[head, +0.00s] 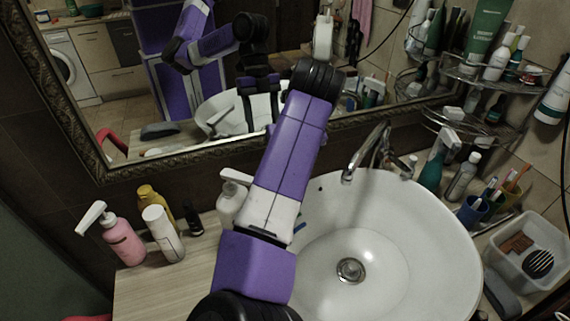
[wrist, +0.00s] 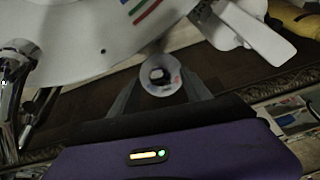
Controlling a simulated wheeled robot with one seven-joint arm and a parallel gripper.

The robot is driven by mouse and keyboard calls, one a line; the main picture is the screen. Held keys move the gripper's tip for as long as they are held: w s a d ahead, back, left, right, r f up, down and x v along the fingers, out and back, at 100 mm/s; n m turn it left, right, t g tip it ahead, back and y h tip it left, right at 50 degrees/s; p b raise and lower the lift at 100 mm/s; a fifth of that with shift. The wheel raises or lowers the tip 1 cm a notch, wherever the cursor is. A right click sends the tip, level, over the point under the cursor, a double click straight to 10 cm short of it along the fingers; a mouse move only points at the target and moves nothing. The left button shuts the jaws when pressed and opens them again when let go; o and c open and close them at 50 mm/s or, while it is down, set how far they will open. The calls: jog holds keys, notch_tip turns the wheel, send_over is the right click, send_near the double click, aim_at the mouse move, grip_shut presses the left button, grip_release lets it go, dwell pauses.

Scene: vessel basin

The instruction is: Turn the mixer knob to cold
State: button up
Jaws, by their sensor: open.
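In the wrist view a round pale knob (wrist: 160,87), with a dark centre and small reddish and bluish marks, sits near the basin's rim. It looks like the mixer knob; its exact setting is too small to read. My gripper (wrist: 160,79) is open, with one grey finger to either side of the knob. I cannot tell whether the fingers touch it. The chrome faucet (head: 368,150) stands behind the basin (head: 425,235) in the head view, and shows at the left of the wrist view (wrist: 14,65). My arm hides the knob in the head view.
A white pump bottle (head: 229,205) stands close left of my arm. A pink dispenser (head: 122,238), a white bottle (head: 162,232) and a yellow bottle (head: 151,200) stand farther left. The mirror frame (head: 205,155) runs behind. Toiletries and a white tray (head: 518,248) crowd the right.

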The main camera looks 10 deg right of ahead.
jog(key=shift+x, duration=1)
jog(key=shift+c, duration=0.3)
grip_shut()
